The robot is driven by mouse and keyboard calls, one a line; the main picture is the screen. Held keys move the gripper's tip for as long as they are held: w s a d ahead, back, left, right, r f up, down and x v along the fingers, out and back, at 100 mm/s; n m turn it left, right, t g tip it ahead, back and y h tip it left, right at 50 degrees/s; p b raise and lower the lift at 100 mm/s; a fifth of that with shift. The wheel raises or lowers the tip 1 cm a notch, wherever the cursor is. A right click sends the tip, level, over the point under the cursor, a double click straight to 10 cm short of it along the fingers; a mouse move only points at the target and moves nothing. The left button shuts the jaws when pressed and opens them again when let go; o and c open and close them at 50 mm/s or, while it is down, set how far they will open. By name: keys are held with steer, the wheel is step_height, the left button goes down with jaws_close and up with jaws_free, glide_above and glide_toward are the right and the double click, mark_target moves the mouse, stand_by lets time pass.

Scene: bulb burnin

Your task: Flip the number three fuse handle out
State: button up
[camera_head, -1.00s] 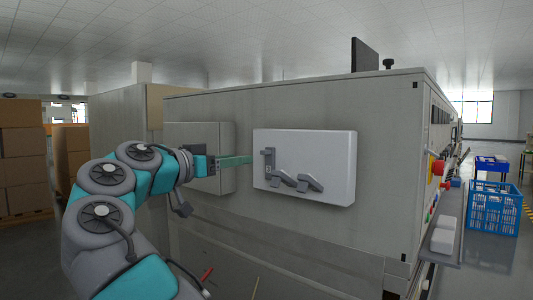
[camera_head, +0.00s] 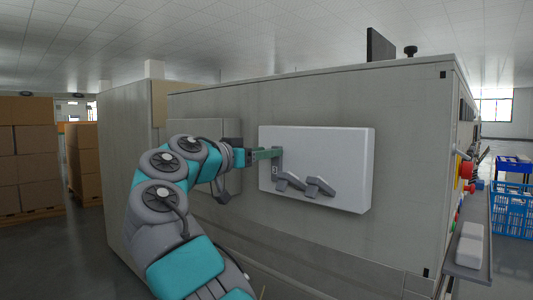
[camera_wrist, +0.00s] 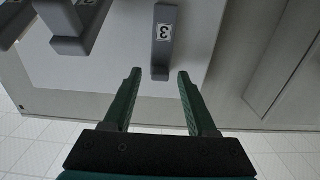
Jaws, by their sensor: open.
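The number three fuse handle (camera_wrist: 163,35) is a grey bar with a white label reading 3. In the head view it is the leftmost handle (camera_head: 277,172) on the white fuse box (camera_head: 345,165), standing upright along the front. My gripper (camera_wrist: 159,73) is open, its green fingers spread to either side of the end of this handle, with gaps visible. In the head view the fingers (camera_head: 276,153) overlap the handle's upper part and partly hide it. Whether they touch it cannot be told. The number two handle (camera_wrist: 72,25) sits beside it.
A third handle (camera_head: 319,188) is at the right on the box; it and the middle handle project outward. A grey box (camera_head: 202,128) is on the cabinet (camera_head: 420,150) behind my wrist. Blue crate (camera_head: 513,212) and ledge (camera_head: 470,240) stand at right.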

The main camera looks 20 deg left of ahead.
steer(key=shift+w+d, duration=0.1)
steer(key=shift+w, duration=0.3)
jaws_close()
stand_by(1.2)
